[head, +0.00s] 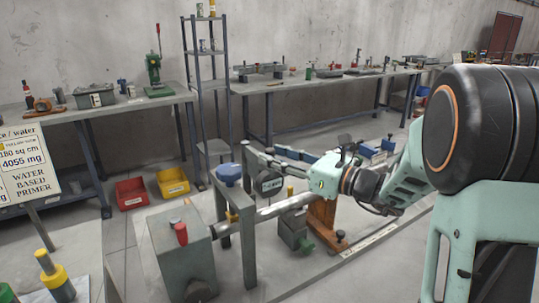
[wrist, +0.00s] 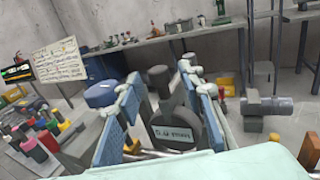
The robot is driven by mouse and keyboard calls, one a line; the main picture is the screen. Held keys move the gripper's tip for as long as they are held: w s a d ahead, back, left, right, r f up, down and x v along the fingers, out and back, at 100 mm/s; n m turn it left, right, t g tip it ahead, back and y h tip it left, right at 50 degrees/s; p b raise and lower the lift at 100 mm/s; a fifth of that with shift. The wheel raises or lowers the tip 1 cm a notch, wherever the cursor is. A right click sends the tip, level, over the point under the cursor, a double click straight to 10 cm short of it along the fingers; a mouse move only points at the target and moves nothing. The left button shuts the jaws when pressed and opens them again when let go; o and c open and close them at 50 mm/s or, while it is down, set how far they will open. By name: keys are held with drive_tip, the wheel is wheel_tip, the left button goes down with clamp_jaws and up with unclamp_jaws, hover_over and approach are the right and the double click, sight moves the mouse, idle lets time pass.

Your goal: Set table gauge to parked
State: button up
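The table gauge (wrist: 172,128) is a dark grey round body with a pale label and a dark knob on top. It stands in front of the wrist camera, between my gripper's blue-padded fingers. In the head view a dark round gauge (head: 269,182) sits on the grey frame near the middle. My gripper (wrist: 160,76) is open, with a finger on each side of the gauge. I cannot tell whether either finger touches it. In the head view my gripper (head: 284,166) reaches in from the right. The label's text is too small to read surely.
A grey upright frame (head: 247,240) with a blue knob and a metal shaft (head: 285,206) stand close to my gripper. A grey box (head: 183,255) with a red knob is at front left. Red (head: 131,193) and yellow (head: 172,182) bins lie on the floor. Workbenches line the wall.

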drive_tip(key=shift+x, duration=1.05)
clamp_jaws()
